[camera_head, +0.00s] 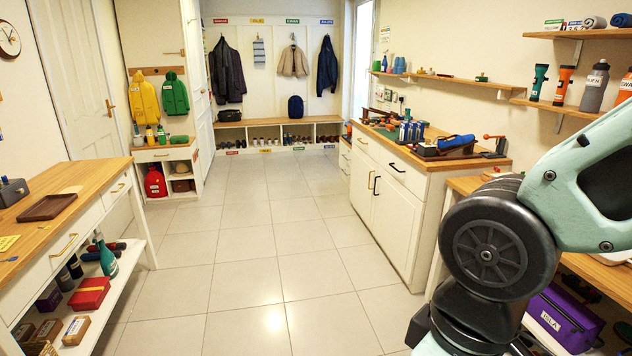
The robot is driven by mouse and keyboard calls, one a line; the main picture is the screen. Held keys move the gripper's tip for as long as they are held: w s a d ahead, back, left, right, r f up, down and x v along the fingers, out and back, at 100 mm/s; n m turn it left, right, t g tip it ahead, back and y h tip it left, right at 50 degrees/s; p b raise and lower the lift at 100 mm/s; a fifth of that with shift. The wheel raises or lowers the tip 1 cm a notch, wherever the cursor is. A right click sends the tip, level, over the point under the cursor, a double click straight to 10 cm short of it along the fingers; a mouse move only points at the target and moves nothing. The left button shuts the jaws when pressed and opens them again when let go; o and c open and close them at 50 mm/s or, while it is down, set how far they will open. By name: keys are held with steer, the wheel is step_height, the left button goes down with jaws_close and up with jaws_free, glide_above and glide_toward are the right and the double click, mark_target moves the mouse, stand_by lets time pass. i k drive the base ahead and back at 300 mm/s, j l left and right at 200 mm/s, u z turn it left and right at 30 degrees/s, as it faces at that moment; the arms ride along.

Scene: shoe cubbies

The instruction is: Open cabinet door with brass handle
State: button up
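A white cabinet (410,232) with a wooden top stands right of the middle. It has two doors side by side below two drawers. The left door (361,177) has a vertical handle that looks brass (370,180). The right door (390,215) has a black vertical handle (377,186). Both doors look shut. My gripper is not in view; only parts of my arm show at the right, in front of the cabinet's near right side.
The tiled floor (262,248) is clear before the cabinet. A wooden-topped table (85,185) with drawers stands at left. Tools, a blue roll (456,141) and blue items lie on the cabinet top. A shelf with a purple case (562,318) is at near right.

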mark_target(365, 169)
steer(key=i+j, duration=0.15)
steer(key=i, duration=0.7)
steer(key=i+j, duration=0.1)
steer(key=i, duration=2.3)
steer(key=i+l+u, duration=0.1)
steer(key=i, duration=1.45)
